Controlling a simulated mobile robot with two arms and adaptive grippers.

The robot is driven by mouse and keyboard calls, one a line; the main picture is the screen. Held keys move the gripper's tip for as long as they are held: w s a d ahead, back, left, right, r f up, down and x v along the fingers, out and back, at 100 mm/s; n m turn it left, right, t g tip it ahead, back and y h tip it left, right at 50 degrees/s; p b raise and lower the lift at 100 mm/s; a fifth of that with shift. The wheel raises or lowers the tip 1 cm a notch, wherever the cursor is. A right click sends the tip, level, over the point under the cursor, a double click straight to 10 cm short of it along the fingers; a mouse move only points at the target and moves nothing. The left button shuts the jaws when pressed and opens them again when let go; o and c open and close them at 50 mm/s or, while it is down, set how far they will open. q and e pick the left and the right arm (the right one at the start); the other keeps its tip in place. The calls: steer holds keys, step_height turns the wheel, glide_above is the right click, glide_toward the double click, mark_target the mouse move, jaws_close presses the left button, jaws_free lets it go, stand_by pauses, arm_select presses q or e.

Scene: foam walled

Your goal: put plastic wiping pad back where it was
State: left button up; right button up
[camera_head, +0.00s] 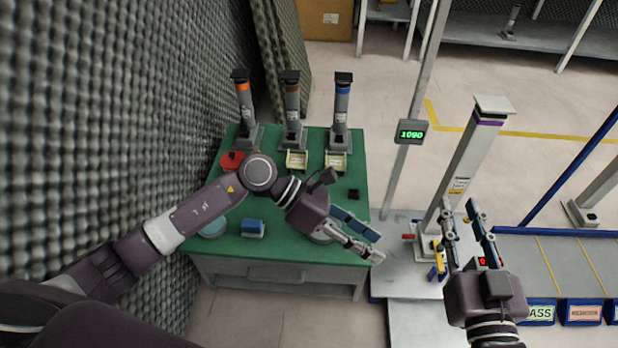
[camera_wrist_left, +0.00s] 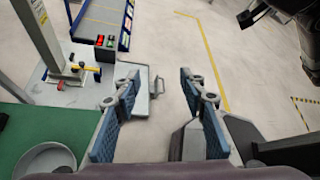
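A small blue block with a paler side (camera_head: 253,228) lies on the front of the green-topped table (camera_head: 300,238); it may be the wiping pad, but I cannot tell for certain. My left gripper (camera_head: 378,247) is above the table's right front edge, to the right of that block. In the left wrist view its fingers (camera_wrist_left: 160,75) are apart with nothing between them. My right gripper (camera_head: 459,203) is open and empty, in front of the tall grey column with a purple band (camera_head: 466,160).
Several grey columns, one with an orange band (camera_head: 243,100), stand at the table's back with cream trays (camera_head: 297,160). A pale blue round dish (camera_head: 213,229) is at front left. Foam wall (camera_head: 100,130) borders the left. A blue-edged conveyor (camera_head: 560,260) is at right.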

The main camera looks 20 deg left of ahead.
arm_select(q)
steer(key=s+d+r+n+h, duration=0.2)
steer(key=d+r+n+h, duration=0.1)
steer(key=d+r+h, duration=0.4)
step_height(320, 180, up, 13)
steer(key=a+n+t+h, duration=0.2)
steer(key=a+n+t, duration=0.1)
steer(key=n+t, duration=0.65)
steer(key=w+a+r+n+t+y, duration=0.1)
steer(key=w+a+n+t+y, duration=0.25)
steer(key=n, duration=0.55)
steer(key=w+a+r+n+t+y, duration=0.1)
steer(key=a+r+n+t+y, duration=0.2)
steer(key=n+t, duration=0.4)
steer(key=a+f+n+g+y, duration=0.2)
steer(key=a+f+n+y, duration=0.7)
steer(key=n, duration=0.9)
step_height(320, 180, down, 3)
steer(key=shift+s+a+r+y, duration=0.15)
steer(key=shift+s+a+y, duration=0.15)
steer(key=shift+y, duration=0.45)
